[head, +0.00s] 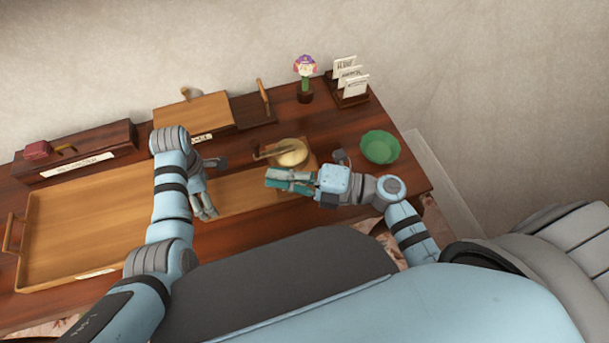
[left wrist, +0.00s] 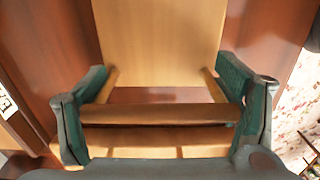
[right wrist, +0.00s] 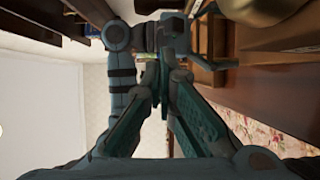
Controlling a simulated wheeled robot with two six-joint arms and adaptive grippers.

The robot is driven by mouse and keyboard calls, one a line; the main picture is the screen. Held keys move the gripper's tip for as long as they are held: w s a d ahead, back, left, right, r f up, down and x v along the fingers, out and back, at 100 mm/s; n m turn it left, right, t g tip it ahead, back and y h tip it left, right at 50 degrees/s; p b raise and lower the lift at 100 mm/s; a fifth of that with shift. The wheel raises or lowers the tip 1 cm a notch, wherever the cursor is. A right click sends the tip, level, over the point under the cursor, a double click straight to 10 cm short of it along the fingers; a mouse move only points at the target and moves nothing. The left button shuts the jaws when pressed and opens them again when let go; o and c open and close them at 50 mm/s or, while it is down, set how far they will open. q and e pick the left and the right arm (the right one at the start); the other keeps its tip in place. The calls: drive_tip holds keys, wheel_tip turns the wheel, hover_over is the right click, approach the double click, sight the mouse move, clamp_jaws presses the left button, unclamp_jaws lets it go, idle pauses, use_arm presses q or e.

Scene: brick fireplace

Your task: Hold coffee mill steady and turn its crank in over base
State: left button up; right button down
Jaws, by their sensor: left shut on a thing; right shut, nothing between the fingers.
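The coffee mill (head: 292,153) has a round brass top and stands toward the right of the table. Its crank (head: 268,153) points left. A pale wooden board (head: 243,192) stretches left from near the mill; whether they join is hidden by my right gripper. My left gripper (head: 213,188) is at the board's left end. In the left wrist view its fingers are closed on the two ends of a wooden bar handle (left wrist: 160,114). My right gripper (head: 269,180) is shut and empty, just in front of the mill, fingertips pointing left. Its closed fingers show in the right wrist view (right wrist: 165,68).
A large wooden tray (head: 28,262) lies at left. Behind are a long dark box (head: 110,140), a wooden box (head: 195,118), a flower ornament (head: 305,85) and a card holder (head: 352,99). A green bowl (head: 380,147) stands right of the mill. A wall runs behind the table.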

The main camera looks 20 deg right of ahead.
use_arm(q)
drive_tip(key=o, duration=1.5)
use_arm(e)
drive_tip(key=v, duration=0.9)
drive_tip(key=shift+s+a, duration=0.2)
drive_tip(key=shift+s, duration=0.1)
